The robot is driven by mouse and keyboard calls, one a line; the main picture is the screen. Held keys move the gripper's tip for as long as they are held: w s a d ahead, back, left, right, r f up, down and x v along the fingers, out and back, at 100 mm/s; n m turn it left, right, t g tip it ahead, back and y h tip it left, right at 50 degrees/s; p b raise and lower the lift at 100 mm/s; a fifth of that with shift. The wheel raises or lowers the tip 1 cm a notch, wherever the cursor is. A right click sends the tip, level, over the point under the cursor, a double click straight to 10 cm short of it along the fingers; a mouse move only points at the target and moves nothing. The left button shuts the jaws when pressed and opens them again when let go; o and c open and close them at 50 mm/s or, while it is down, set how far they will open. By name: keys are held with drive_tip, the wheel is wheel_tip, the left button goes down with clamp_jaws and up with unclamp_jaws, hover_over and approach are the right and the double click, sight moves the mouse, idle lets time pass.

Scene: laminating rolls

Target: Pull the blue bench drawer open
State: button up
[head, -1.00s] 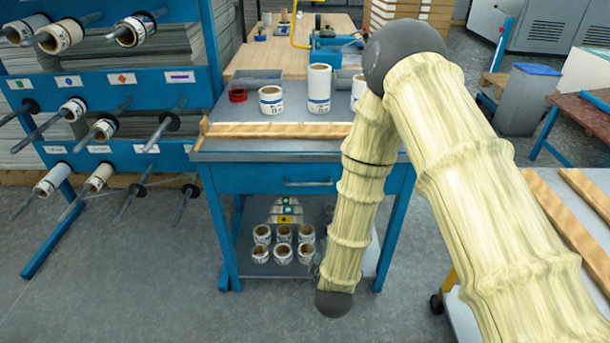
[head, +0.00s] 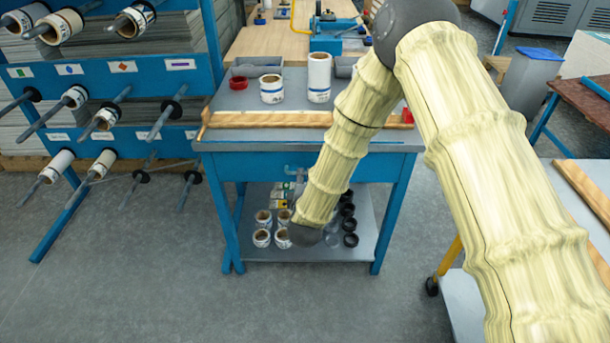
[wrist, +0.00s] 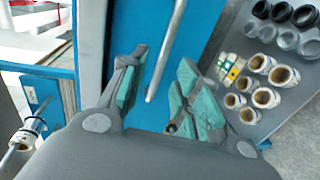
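The blue bench drawer (head: 262,167) is under the grey bench top, its front looking flush with the bench frame. Its grey bar handle (head: 297,170) is partly hidden by my arm in the head view. In the wrist view the handle (wrist: 168,48) runs diagonally across the blue drawer front, its near end between my fingers. My gripper (wrist: 160,68) is open, one teal-padded finger on each side of the bar, with gaps showing. I cannot tell how deep the bar sits between the pads. My gripper is hidden behind my arm in the head view.
On the bench stand white rolls (head: 319,77), a red ring (head: 239,83) and a wooden strip (head: 270,119). The lower shelf (head: 352,255) holds several rolls and black rings. A blue roll rack (head: 100,75) stands left, a side table (head: 465,300) right. Floor in front is clear.

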drive_tip(key=shift+x, duration=1.65)
clamp_jaws()
